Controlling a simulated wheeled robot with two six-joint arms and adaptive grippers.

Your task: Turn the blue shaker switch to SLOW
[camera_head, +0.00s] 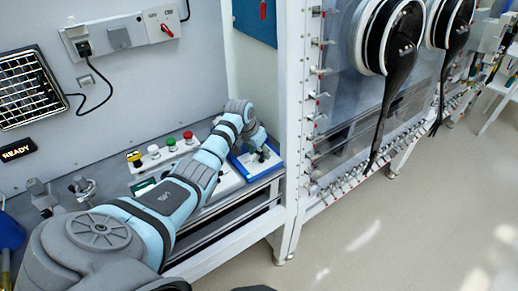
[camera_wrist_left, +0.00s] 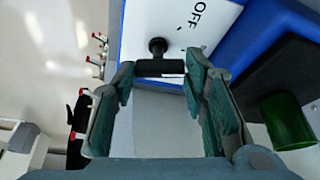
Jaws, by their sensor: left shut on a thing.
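The blue shaker switch (camera_head: 236,160) is a blue-edged box with a white face on the bench, at the far end of my left arm. In the left wrist view its white face (camera_wrist_left: 185,15) shows the word OFF beside a black shaft, with a black crossbar handle (camera_wrist_left: 160,67) on it. My left gripper (camera_head: 262,150) is at the switch, and its fingertips (camera_wrist_left: 160,72) are shut on the handle's two ends. A SLOW mark cannot be made out. My right gripper is not in view.
A panel with red (camera_head: 188,136), white and yellow-black buttons stands left of the switch. A white frame post (camera_head: 292,120) rises just right of it. In the left wrist view a green cylinder (camera_wrist_left: 288,120) on a blue and black body sits at the right. Open floor lies right.

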